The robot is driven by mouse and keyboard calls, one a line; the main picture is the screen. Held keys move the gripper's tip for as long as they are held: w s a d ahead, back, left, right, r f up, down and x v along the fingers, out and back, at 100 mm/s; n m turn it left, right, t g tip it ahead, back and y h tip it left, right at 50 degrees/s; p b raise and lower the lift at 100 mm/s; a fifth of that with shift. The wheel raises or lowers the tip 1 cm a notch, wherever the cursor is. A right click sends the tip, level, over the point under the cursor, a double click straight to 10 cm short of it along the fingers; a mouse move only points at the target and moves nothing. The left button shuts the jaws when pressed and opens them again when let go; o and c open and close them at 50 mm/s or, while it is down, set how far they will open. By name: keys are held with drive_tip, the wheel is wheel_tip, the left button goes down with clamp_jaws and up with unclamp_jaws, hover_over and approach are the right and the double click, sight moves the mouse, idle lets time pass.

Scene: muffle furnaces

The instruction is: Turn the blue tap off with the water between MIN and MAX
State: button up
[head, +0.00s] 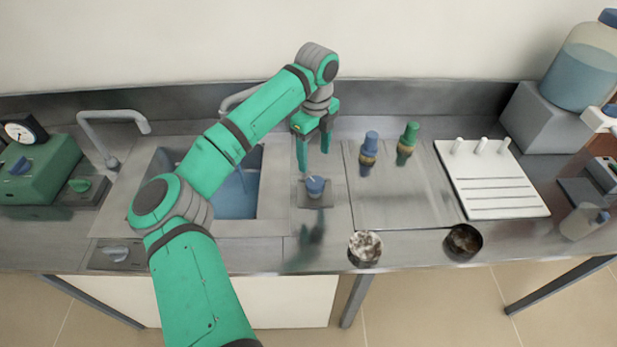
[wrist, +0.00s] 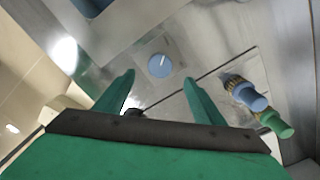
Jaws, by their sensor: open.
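The blue tap knob (head: 316,186) sits on a small grey plate on the steel counter, just right of the sink. It has a pale pointer line on top and also shows in the wrist view (wrist: 159,66). My gripper (head: 314,158) is open and empty, fingers pointing down, above and slightly behind the knob. In the wrist view the knob lies between and beyond the open fingertips (wrist: 158,80), apart from them. Blue water (head: 234,198) stands in the sink basin, partly hidden by my arm. A thin pale streak there may be running water. No MIN or MAX marks are readable.
Blue-topped (head: 370,146) and green-topped (head: 408,140) fittings stand right of the knob. A white rack board (head: 492,190) is farther right. Two small round pots (head: 365,250) (head: 463,242) are at the front edge. Another faucet (head: 110,120) and a green device (head: 38,165) are left.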

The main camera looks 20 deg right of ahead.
sight(313, 181)
drive_tip(key=f, duration=1)
drive_tip(key=shift+d, duration=0.2)
drive_tip(key=shift+r, duration=0.1)
drive_tip(key=c, duration=1.1)
drive_tip(key=shift+o, duration=0.3)
drive_tip(key=shift+a, duration=0.4)
drive_tip(key=shift+w+d, duration=0.1)
drive_tip(key=shift+d, duration=0.15)
drive_tip(key=shift+a, duration=0.2)
drive_tip(key=shift+d, duration=0.1)
